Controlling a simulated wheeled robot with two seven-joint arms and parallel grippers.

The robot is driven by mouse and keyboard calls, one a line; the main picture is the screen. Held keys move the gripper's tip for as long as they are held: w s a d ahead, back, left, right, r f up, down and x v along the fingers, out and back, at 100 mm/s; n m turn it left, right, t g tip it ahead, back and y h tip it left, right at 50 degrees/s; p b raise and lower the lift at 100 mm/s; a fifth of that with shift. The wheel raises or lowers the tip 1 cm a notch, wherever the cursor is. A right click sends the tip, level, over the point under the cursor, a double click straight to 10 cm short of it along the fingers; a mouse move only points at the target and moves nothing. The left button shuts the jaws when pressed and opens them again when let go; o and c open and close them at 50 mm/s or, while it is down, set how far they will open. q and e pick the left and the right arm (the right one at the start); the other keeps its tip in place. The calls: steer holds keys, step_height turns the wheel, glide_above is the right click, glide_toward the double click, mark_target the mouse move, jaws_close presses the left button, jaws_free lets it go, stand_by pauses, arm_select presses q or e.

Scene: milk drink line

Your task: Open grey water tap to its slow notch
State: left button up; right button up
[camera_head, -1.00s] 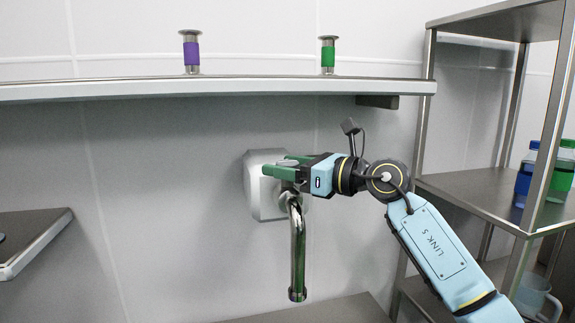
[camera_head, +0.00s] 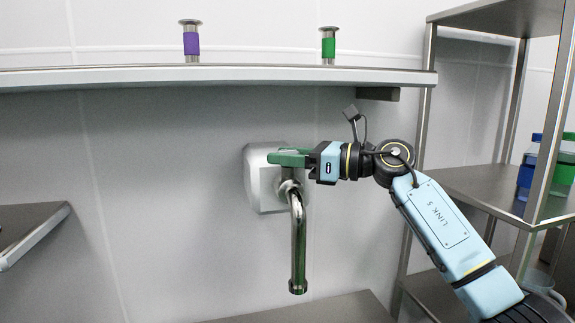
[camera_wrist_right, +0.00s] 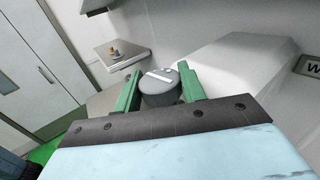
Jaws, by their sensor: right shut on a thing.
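The water tap is a pale grey housing (camera_head: 266,190) on the wall with a bent chrome spout (camera_head: 297,240) hanging down from it. In the right wrist view its round grey knob (camera_wrist_right: 160,92) shows, with a white bar mark on top. My right gripper (camera_head: 285,156) comes in from the right at the top of the tap. Its green fingers (camera_wrist_right: 158,75) stand on either side of the knob and are shut on it. In the head view the fingers hide the knob. No water shows at the spout's mouth. My left gripper is not in view.
A wall shelf (camera_head: 130,77) runs above the tap, with a purple-banded cylinder (camera_head: 191,42) and a green-banded one (camera_head: 328,46) on it. A metal rack (camera_head: 470,185) with blue and green bottles stands at right. A tray edge (camera_head: 35,235) juts in at left.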

steer(key=n+g, duration=0.1)
steer(key=g, duration=0.1)
steer(key=shift+r+n+g+y, duration=0.15)
steer(key=shift+n+g+y, duration=0.15)
steer(key=shift+n+y, duration=0.1)
steer(key=shift+n+g+p, duration=0.8)
steer(key=shift+g+p, duration=0.05)
steer(key=shift+g, duration=0.75)
steer(key=o, duration=1)
steer(key=shift+c, duration=0.2)
steer(key=d+b, duration=0.2)
steer(key=d, duration=1.1)
steer(key=shift+d+b, duration=0.2)
steer(key=shift+b, duration=0.1)
